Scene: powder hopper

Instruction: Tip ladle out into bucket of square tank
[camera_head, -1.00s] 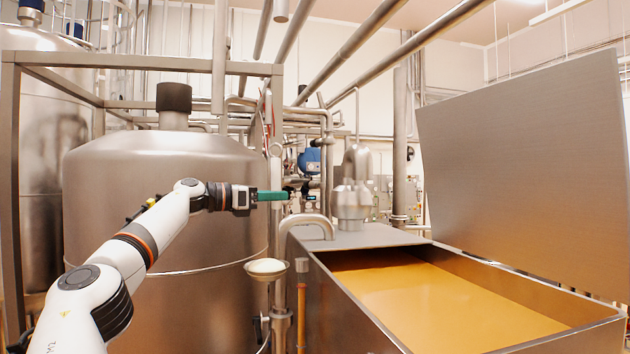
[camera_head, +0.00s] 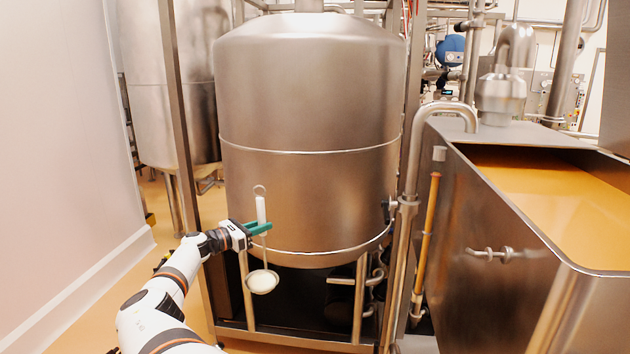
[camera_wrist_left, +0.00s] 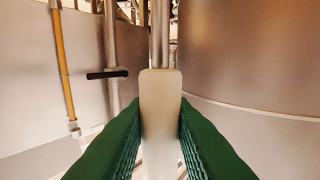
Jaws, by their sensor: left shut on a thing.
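My left gripper (camera_head: 260,228), with green fingers, is shut on the white handle of the ladle (camera_head: 261,209). The ladle hangs upright, and its round bowl (camera_head: 262,281) at the bottom holds something white. In the left wrist view the pale handle (camera_wrist_left: 160,100) is squeezed between the two green fingers; the bowl does not show there. The square tank (camera_head: 470,215) stands at the right, well apart from the ladle. Its open basin holds a flat orange-yellow mass (camera_head: 565,195). My right gripper is not in view.
A large round steel tank (camera_head: 310,110) stands behind the ladle. A vertical pipe (camera_head: 400,260) and an orange-yellow tube (camera_head: 428,230) stand between the ladle and the square tank. A pale wall (camera_head: 60,150) is at the left, with open floor beside it.

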